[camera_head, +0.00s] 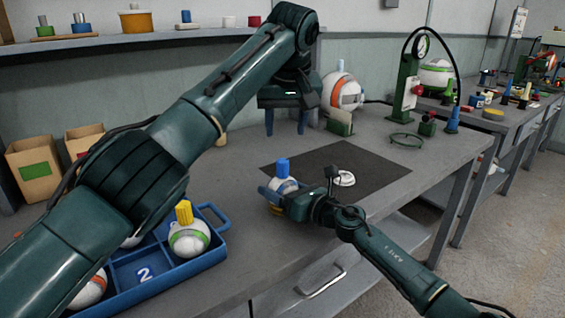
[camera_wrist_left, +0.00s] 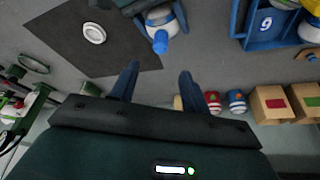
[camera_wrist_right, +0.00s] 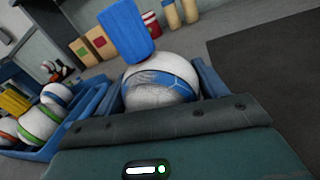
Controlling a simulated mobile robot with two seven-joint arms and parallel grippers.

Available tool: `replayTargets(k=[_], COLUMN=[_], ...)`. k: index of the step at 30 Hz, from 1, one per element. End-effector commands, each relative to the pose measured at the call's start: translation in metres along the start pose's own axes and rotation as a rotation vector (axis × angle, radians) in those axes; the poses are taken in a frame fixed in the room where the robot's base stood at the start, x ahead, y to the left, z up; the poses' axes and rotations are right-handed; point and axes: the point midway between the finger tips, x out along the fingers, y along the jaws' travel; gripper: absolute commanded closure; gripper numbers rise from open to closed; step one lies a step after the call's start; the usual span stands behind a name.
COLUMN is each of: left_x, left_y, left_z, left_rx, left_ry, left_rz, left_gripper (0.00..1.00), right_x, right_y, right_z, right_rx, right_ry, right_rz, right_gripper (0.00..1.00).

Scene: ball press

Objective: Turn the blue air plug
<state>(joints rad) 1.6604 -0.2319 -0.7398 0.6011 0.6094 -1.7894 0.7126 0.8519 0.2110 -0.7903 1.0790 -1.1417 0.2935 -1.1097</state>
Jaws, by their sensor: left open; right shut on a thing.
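The blue air plug (camera_head: 283,166) stands upright on top of a white ball with a blue band (camera_head: 283,186). My right gripper (camera_wrist_right: 158,92) is shut on this ball, one finger on each side, near the mat's front left corner. The plug (camera_wrist_right: 126,30) is clear of the right fingers. My left gripper (camera_head: 285,122) is open and empty, behind and above the plug in the head view. In the left wrist view the plug (camera_wrist_left: 160,43) shows beyond and between the open fingertips, apart from them.
A blue tray (camera_head: 218,256) with several balls stands at left. A white ring (camera_head: 344,178) lies on the dark mat (camera_head: 380,174). A ball with an orange band (camera_head: 343,92) sits behind. A green gauge stand (camera_head: 405,85) is at back right.

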Motion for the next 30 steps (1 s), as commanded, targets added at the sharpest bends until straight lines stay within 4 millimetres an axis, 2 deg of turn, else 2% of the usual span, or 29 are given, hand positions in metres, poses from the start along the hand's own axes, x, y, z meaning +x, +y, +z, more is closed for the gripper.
replayTargets(k=[5, 17, 24, 30], left_x=[0.017, 0.099, 0.116, 0.119], left_y=[0.000, -0.001, 0.000, 0.000], left_z=[0.001, 0.001, 0.001, 0.000], left_rx=[-0.018, -0.016, -0.013, -0.014], left_ry=[0.001, 0.000, 0.001, 0.003], left_rz=[-0.006, -0.007, -0.004, -0.003], left_gripper=[0.54, 0.54, 0.54, 0.54], right_x=[0.000, 0.000, 0.000, 0.000], right_y=[0.000, 0.000, 0.000, 0.000], right_z=[0.000, 0.001, 0.001, 0.001], right_rx=[0.000, 0.000, 0.000, 0.000], right_ry=[-0.001, -0.001, -0.001, -0.001], right_rz=[0.000, 0.000, 0.000, 0.000], right_gripper=[0.52, 0.52, 0.52, 0.52])
